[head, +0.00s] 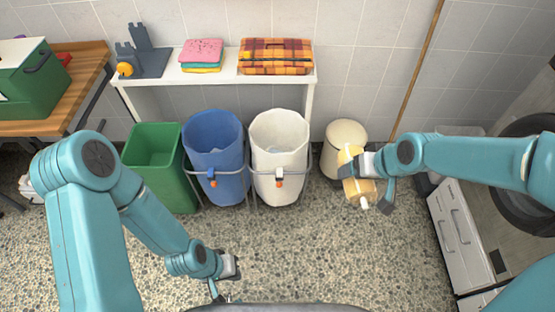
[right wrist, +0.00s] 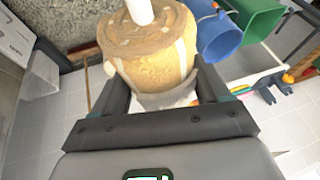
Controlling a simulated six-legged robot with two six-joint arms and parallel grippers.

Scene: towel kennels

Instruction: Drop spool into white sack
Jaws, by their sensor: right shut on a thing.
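The spool (head: 352,170) is a yellow-tan cylinder with a white core end sticking out. My right gripper (head: 366,182) is shut on it and holds it up in front of the cream bin, right of the white sack. In the right wrist view the spool (right wrist: 150,50) sits between the fingers (right wrist: 165,88). The white sack (head: 280,165) hangs open at the top in a metal frame with an orange-and-grey clip at its front. My left gripper (head: 224,280) is low at the front, away from the sacks; its jaw opening is unclear.
A blue sack (head: 213,150) and a green bin (head: 160,185) stand left of the white sack. A cream bin (head: 345,135) stands to its right. A white shelf (head: 215,78) with folded cloths is behind. A wooden pole (head: 416,70) leans on the wall. The floor in front is clear.

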